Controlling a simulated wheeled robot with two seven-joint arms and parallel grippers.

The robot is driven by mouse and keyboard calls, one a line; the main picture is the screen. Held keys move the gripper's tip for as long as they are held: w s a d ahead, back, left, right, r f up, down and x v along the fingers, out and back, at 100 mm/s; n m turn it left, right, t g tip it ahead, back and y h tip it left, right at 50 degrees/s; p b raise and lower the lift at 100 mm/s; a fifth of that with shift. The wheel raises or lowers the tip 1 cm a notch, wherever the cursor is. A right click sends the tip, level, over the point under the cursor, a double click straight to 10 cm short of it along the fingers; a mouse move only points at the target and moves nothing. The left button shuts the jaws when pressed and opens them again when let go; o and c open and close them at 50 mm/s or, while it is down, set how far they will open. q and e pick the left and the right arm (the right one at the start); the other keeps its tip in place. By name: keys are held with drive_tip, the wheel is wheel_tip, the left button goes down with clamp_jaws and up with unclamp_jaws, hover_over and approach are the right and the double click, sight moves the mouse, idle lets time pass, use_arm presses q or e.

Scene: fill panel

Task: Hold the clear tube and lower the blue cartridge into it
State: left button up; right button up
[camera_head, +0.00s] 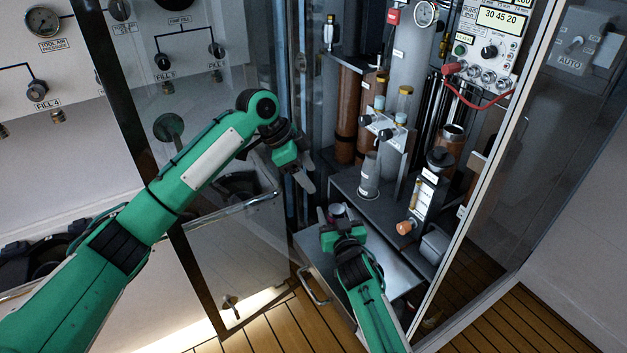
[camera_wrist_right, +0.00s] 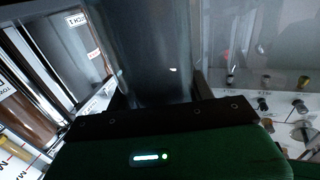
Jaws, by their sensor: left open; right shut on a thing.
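My right gripper (camera_head: 337,222) is low in the head view and shut on a dark, smoky cylinder (camera_head: 337,210), which shows only as a short piece above the jaws. In the right wrist view the same cylinder (camera_wrist_right: 155,50) is large and grey between the fingers; it may be the clear tube. My left gripper (camera_head: 303,183) is open and apparently empty, above and left of the right one, with its fingers pointing down. I cannot make out a plainly blue cartridge. Yellow-capped tubes with pale blue parts (camera_head: 401,118) stand in a panel holder.
A grey, labelled cylinder (camera_head: 369,178) stands on the grey shelf (camera_head: 345,182) right of my grippers. A black-topped device with an orange knob (camera_head: 404,228) stands farther right. A glass door frame (camera_head: 490,175) bounds the right side. An open drawer (camera_head: 315,262) lies below.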

idle(0.3)
drive_tip(key=o, duration=1.1)
drive_tip(key=shift+c, duration=0.2)
drive_tip(key=shift+s, duration=0.1)
